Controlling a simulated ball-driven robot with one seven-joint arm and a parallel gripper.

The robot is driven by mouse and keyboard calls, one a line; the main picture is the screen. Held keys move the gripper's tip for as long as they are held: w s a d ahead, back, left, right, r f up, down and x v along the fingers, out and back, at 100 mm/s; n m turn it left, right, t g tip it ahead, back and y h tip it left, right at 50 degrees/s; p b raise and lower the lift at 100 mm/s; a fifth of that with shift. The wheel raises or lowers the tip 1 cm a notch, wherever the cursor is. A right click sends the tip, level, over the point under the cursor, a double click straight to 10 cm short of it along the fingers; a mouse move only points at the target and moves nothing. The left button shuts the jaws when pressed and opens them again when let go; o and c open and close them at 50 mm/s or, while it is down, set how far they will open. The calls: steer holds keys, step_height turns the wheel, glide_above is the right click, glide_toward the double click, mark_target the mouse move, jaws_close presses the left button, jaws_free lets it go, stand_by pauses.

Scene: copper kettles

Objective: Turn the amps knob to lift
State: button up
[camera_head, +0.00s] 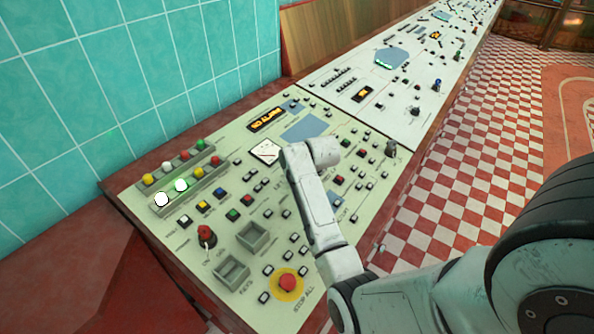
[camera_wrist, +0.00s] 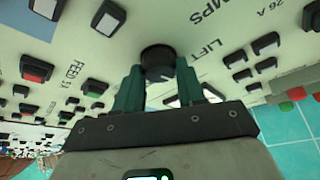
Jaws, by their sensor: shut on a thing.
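The amps knob (camera_wrist: 157,56) is a round black knob on the pale panel, in the upper middle of the wrist view. The printed word AMPS (camera_wrist: 213,14) is above and right of it, and LIFT (camera_wrist: 211,50) is close to its right. My gripper (camera_wrist: 158,70) has dark green fingers, one on each side of the knob, and is shut on it. The fingers hide part of the knob, and I cannot tell which mark it points to. In the head view my arm hides the knob and the fingers.
Several buttons surround the knob, including a red one (camera_wrist: 36,71) and a green one (camera_wrist: 95,87) at left. In the head view the console (camera_head: 130,190) also has a white gauge (camera_head: 266,151), a red stop button (camera_head: 288,282) and a red-topped switch (camera_head: 206,233). A checkered floor (camera_head: 480,180) lies at right.

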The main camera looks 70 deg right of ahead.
steer(key=n+t+y+p, duration=0.1)
steer(key=n, duration=0.2)
steer(key=shift+s+d+n, duration=0.1)
steer(key=shift+d+n, duration=0.05)
steer(key=shift+n, duration=0.15)
steer(key=shift+n+y+p, duration=0.35)
steer(key=shift+n+y, duration=0.35)
steer(key=shift+n, duration=1)
steer(key=o, duration=1)
steer(key=b+v, duration=0.1)
steer(key=v, duration=0.9)
steer(key=shift+s+r, duration=0.2)
steer(key=shift+s, duration=0.2)
